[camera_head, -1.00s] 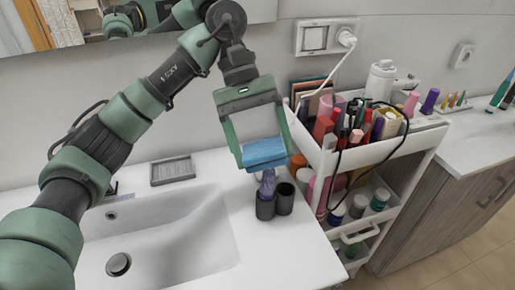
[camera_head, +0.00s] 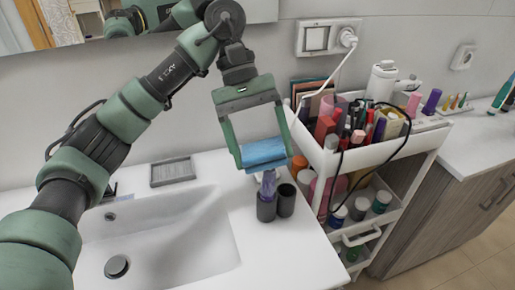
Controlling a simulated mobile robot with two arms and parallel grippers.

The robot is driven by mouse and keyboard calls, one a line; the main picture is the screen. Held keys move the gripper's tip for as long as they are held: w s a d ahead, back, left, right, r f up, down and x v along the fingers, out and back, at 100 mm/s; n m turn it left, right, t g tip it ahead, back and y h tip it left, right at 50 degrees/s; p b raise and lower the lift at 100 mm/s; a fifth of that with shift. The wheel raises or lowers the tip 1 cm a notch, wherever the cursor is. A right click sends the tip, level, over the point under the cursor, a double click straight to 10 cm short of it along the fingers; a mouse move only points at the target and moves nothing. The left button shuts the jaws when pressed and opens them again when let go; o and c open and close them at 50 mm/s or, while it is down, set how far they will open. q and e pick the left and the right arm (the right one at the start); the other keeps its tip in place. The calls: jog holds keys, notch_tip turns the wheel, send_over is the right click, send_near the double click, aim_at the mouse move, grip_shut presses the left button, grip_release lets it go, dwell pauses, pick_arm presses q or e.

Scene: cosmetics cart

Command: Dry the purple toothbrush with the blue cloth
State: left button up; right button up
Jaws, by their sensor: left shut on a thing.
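My left gripper (camera_head: 263,154) is shut on the folded blue cloth (camera_head: 264,152), above the counter to the right of the sink. Just below the cloth, a purple item (camera_head: 268,184), which looks like the toothbrush, stands up out of a dark cup (camera_head: 266,208). Its upper part is hidden by the cloth and gripper, so I cannot tell whether the cloth touches it. A second dark cup (camera_head: 286,200) stands beside the first. My right gripper is not in view.
The white sink (camera_head: 165,240) lies to the left, with a grey soap dish (camera_head: 172,171) behind it. A white cart (camera_head: 385,157) full of cosmetics stands close on the right, with a black cable hanging over it. A charger plug (camera_head: 348,38) is in the wall socket.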

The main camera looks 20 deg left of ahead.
pick_arm(q)
jog(key=shift+w+d, duration=0.3)
jog(key=shift+d, duration=0.15)
jog(key=shift+s+a, duration=0.3)
jog(key=shift+a, duration=0.2)
jog(key=shift+s+a, duration=0.3)
jog(key=shift+a, duration=0.2)
notch_tip(320, 180, up, 7)
jog(key=p, duration=0.5)
